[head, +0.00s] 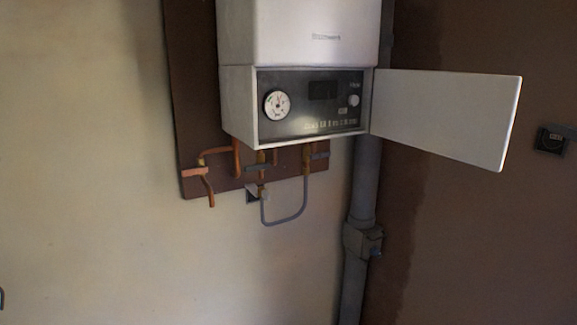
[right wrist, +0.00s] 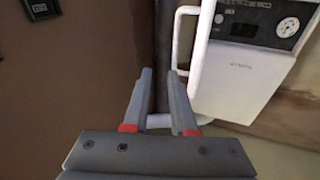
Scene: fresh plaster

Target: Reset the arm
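My right gripper (right wrist: 160,72) shows in the right wrist view, its two grey fingers apart with a gap between the tips. Nothing is clearly gripped. A white strip passes at the finger bases; I cannot tell whether it touches them. The white boiler (head: 300,35) hangs on the wall in the head view, its small front door (head: 445,115) swung open to the right. The boiler also shows upside down in the right wrist view (right wrist: 240,85), right of the fingers. I cannot make out either gripper in the head view.
Below the boiler are copper pipes (head: 237,158) and a grey looped hose (head: 285,222). A thick grey vertical pipe (head: 365,195) runs down beside it. A black wall fitting (head: 551,139) sits on the brown wall at right. The plaster wall at left is bare.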

